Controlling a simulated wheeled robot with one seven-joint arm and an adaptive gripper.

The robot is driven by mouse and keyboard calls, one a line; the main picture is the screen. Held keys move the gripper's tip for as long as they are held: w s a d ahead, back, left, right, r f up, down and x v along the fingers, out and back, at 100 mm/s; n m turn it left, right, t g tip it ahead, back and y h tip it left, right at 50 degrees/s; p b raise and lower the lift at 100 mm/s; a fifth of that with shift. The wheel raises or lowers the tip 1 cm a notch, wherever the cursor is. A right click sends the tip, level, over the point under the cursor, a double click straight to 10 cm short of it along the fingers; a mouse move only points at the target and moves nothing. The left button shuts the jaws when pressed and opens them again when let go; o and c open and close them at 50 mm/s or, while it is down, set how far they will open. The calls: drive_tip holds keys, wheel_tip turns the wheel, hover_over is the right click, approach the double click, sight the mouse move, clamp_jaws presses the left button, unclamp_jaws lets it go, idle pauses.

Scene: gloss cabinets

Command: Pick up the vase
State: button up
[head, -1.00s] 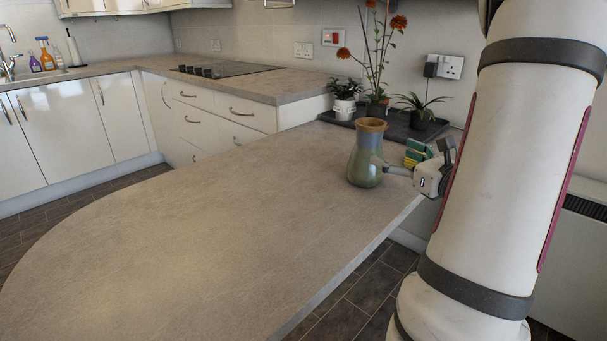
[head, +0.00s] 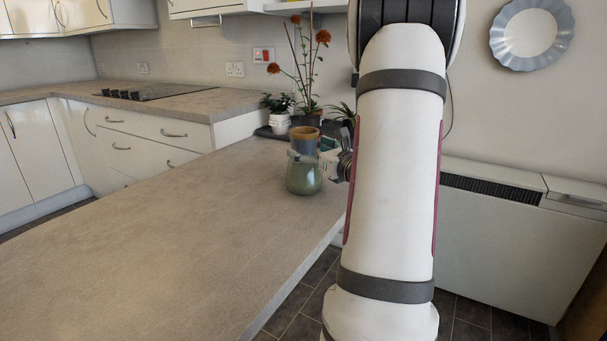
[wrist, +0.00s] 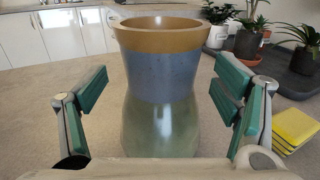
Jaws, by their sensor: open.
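The vase (head: 304,178) stands upright on the grey counter, with a tan rim, a blue-grey neck and a green rounded body. In the wrist view the vase (wrist: 161,80) fills the middle, between the two green-padded fingers of my gripper (wrist: 163,105). The fingers are open, with a gap on each side of the vase. In the head view my gripper (head: 325,160) is at the vase's right side, partly hidden behind my arm. The vase's base is hidden in the wrist view.
Potted plants (head: 278,115) stand on a dark tray (head: 262,131) behind the vase. The counter (head: 150,235) is clear to the left. A white heater (head: 510,240) stands right of my arm.

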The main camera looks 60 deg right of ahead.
drive_tip(key=shift+x, duration=1.35)
drive_tip(key=c, duration=1.9)
clamp_jaws()
drive_tip(key=shift+r, duration=0.15)
